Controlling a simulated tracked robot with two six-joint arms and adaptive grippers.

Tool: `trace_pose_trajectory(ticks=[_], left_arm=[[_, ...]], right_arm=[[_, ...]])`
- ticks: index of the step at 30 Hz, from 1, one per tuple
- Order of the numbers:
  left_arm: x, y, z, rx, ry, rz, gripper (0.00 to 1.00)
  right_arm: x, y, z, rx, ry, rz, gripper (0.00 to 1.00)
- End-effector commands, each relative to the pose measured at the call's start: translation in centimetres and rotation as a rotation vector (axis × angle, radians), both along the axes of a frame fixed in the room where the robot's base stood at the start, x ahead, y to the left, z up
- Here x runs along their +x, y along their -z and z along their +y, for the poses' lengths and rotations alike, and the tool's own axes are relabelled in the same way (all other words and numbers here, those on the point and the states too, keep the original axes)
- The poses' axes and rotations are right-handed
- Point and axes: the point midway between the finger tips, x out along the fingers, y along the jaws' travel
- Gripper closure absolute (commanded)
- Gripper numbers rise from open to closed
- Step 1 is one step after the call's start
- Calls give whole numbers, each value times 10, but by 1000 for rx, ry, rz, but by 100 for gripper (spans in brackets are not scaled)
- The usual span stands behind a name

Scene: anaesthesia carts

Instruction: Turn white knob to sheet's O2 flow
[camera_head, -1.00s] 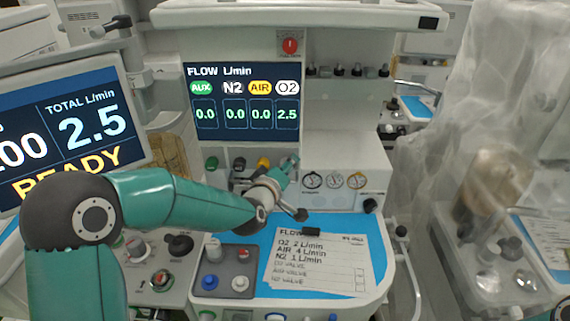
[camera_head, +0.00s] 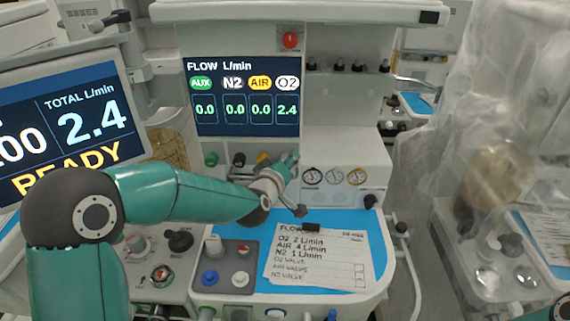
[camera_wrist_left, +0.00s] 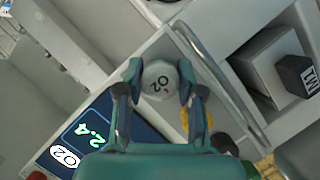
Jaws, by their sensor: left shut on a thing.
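The white O2 knob (camera_wrist_left: 159,80) sits between the two fingers of my left gripper (camera_wrist_left: 158,92) in the left wrist view, and the gripper is shut on it. In the head view my left gripper (camera_head: 284,172) reaches the knob row under the flow screen and hides the white knob. The flow screen (camera_head: 247,97) reads AUX 0.0, N2 0.0, AIR 0.0 and O2 2.4. The paper sheet (camera_head: 318,262) on the blue worktop lists O2 2 L/min, AIR 4 L/min and N2 1 L/min. My right gripper is not seen.
Green (camera_head: 211,159), black (camera_head: 239,160) and yellow (camera_head: 263,159) knobs stand left of my gripper. Round gauges (camera_head: 334,176) are to its right. A monitor (camera_head: 72,125) at left reads total 2.4 L/min and READY. A plastic-draped cart (camera_head: 490,170) stands at right.

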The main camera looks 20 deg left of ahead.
Motion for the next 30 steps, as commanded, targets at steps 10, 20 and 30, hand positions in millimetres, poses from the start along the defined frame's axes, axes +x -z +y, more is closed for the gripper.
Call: trace_pose_trajectory(ticks=[10,20,30], left_arm=[[-1,2,0,21,-1,13,98],[0,1,0,21,0,10,52],[-28,-7,0,21,1,9,52]], right_arm=[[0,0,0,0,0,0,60],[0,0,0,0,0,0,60],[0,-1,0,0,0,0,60]])
